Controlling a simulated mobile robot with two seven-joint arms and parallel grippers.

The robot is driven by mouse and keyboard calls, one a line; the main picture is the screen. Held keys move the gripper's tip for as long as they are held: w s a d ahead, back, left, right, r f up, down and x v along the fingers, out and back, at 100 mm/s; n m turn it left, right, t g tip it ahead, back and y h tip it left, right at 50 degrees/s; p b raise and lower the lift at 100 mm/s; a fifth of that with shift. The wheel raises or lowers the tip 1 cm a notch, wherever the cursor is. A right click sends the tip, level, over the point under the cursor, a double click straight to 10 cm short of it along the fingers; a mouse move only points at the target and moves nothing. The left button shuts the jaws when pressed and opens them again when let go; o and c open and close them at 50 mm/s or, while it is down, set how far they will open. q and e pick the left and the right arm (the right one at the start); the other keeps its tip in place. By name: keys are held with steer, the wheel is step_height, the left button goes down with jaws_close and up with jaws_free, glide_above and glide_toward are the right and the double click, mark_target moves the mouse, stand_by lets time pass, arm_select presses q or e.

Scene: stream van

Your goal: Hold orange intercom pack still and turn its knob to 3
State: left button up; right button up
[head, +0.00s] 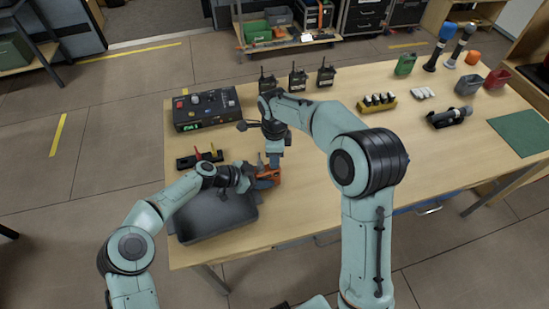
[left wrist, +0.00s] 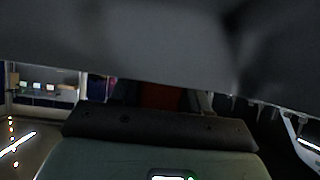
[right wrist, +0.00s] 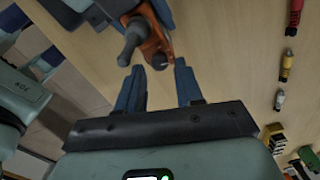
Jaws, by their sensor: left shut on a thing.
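The orange intercom pack (head: 268,178) is near the left front of the wooden table, beside the dark tray. My left gripper (head: 250,180) is shut on it from the left. In the right wrist view the pack (right wrist: 153,42) shows at the top, with a dark stubby antenna-like part and a small dark knob (right wrist: 159,62). My right gripper (head: 274,160) points down over the pack. Its blue fingers (right wrist: 158,75) are apart and empty, with the knob just beyond their tips. The knob's setting cannot be read. In the left wrist view a dark shape hides most of the pack.
A dark tray (head: 190,232) lies in front of my left gripper. A black rack with coloured tools (head: 200,159) and a control box (head: 207,109) stand behind. Radios (head: 298,80) and a yellow battery holder (head: 377,107) are farther back.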

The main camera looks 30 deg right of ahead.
steer(key=shift+r, duration=1.95)
arm_select(q)
steer(key=o, duration=1.2)
